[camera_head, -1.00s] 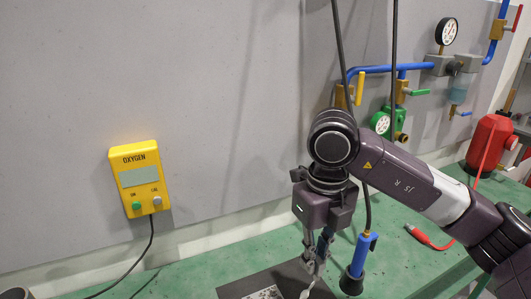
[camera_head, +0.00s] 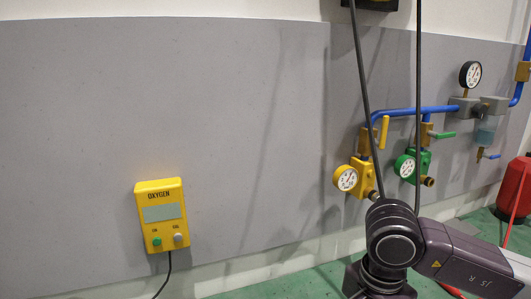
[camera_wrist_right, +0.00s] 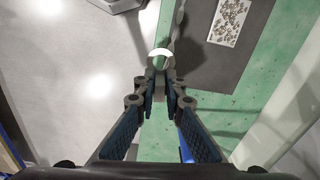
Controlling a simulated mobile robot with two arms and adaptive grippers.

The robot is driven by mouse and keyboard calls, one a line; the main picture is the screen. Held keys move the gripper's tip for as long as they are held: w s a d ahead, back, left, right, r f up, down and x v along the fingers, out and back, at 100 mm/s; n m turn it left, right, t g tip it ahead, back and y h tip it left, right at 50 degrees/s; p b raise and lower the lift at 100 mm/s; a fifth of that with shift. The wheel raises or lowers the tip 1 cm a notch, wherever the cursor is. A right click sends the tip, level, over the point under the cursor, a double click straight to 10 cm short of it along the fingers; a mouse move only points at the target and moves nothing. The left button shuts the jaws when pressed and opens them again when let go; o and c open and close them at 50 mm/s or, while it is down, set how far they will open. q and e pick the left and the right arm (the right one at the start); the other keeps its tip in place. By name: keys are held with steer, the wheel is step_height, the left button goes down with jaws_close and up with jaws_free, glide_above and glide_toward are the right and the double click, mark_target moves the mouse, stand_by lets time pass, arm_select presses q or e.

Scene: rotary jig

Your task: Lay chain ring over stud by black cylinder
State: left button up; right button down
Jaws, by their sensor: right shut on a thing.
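In the right wrist view my right gripper (camera_wrist_right: 161,76) is shut on a pale metal ring (camera_wrist_right: 161,52), which shows as an arc at the fingertips. The stud and black cylinder cannot be identified in either view. My left gripper is not in view.
A yellow oxygen box (camera_head: 161,214) hangs on the wall. Gauges, valves and blue pipe (camera_head: 440,111) are at the right. Two dark hoses (camera_head: 364,90) hang near my arm.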

steer(key=s+f+n, duration=0.1)
steer(key=n, duration=0.3)
steer(key=s+d+f+n, duration=0.1)
steer(key=s+n, duration=0.1)
steer(key=n, duration=0.2)
steer(key=s+d+f+n, duration=0.1)
steer(key=n, duration=0.3)
steer(key=shift+s+n, duration=0.2)
steer(key=shift+n, duration=0.1)
